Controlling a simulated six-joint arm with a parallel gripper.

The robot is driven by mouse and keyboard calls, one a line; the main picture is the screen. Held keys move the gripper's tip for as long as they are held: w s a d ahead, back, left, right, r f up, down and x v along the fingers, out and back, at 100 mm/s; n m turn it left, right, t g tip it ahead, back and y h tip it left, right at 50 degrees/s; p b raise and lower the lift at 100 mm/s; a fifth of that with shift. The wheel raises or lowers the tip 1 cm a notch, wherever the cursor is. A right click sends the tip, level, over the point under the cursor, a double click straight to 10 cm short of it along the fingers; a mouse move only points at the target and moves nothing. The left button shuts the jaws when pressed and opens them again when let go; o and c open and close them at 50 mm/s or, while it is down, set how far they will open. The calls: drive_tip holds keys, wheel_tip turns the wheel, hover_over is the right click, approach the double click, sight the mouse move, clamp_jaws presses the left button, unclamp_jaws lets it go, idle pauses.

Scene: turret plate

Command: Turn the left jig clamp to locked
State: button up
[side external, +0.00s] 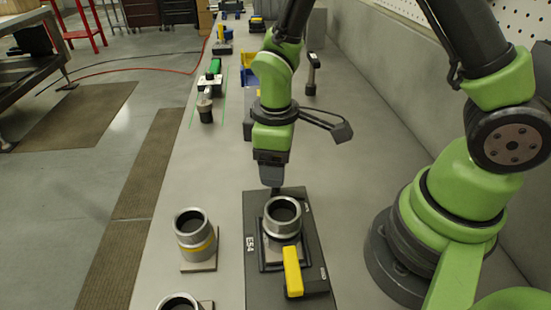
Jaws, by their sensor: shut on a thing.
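A dark jig plate (251,290) marked "E54" lies on the bench, carrying a metal ring-shaped part (283,222) at its middle. A clamp with a yellow handle (292,271) stands at the plate's near end, its handle tilted and clear of my gripper. My gripper (275,188) points down at the plate's far end, just behind the metal part. Its jaws are shut on what appears to be the other jig clamp, the left one. That clamp's handle is hidden by the fingers, so I cannot tell its angle.
A metal cylinder with a yellow band (196,242) stands on a small base left of the plate. Another cylinder (180,302) is cut off at the bottom edge. Several tools and blue bins (248,78) lie farther back.

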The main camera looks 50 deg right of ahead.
drive_tip(key=m, duration=0.7)
drive_tip(key=shift+s, duration=0.1)
drive_tip(key=m, duration=0.4)
drive_tip(key=shift+m, duration=1.9)
drive_tip(key=o, duration=0.9)
wheel_tip(320, 180, up, 10)
